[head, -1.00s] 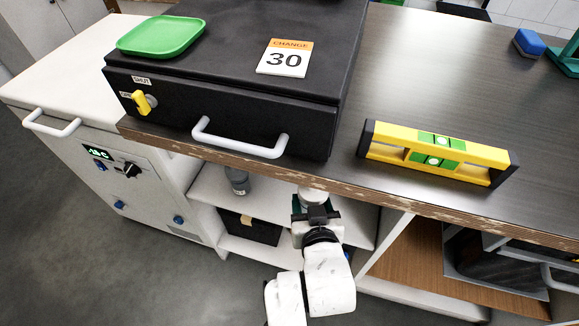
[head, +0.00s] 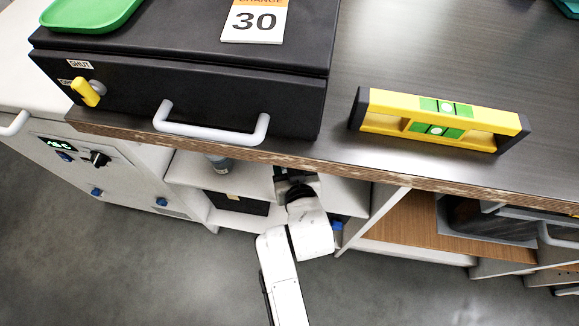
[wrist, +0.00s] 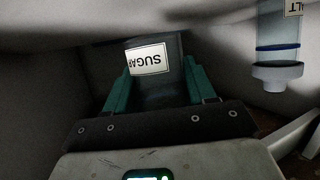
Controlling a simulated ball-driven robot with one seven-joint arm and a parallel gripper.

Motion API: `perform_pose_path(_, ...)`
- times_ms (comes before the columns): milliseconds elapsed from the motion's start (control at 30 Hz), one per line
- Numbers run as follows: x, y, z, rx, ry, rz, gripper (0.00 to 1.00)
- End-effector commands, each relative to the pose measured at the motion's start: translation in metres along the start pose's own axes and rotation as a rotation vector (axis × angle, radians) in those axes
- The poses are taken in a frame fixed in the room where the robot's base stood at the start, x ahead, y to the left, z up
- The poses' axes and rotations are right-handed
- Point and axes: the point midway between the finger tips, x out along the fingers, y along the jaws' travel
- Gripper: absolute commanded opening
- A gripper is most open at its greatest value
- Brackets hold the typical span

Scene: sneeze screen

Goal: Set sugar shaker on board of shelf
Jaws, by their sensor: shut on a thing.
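The sugar shaker (wrist: 160,88), dark and see-through with a white SUGAR label, is between the teal fingers of my gripper (wrist: 155,82) in the wrist view, and the label appears upside down there. My gripper is shut on it. In the head view my arm reaches under the counter into the white shelf, whose upper board (head: 190,170) shows to the left of the arm. The shaker and fingertips are hidden there by the counter edge and arm. I cannot tell whether the shaker touches the board.
A salt shaker (wrist: 277,50) stands on the upper board, also partly visible in the head view (head: 219,164). A black box (head: 240,205) sits below. The counter overhangs, carrying a black case (head: 200,100) and a yellow level (head: 440,120). A divider (head: 385,213) bounds the bay at right.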

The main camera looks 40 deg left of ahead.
Motion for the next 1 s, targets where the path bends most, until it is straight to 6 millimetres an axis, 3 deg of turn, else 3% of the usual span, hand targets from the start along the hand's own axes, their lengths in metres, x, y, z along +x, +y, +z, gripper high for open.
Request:
perform_pose_path(200, 0.011, 0.0, 0.027, 0.0, -0.002, 0.0, 0.0)
perform_pose_path(567, 0.012, 0.001, 0.03, 0.001, -0.001, 0.001, 0.0)
perform_pose_path(600, 0.012, 0.001, 0.031, 0.001, -0.001, 0.001, 0.56)
perform_pose_path(867, 0.012, 0.0, 0.03, 0.0, -0.001, 0.001, 0.8)
perform_pose_path(1000, 0.012, 0.0, 0.03, 0.0, -0.001, 0.001, 0.8)
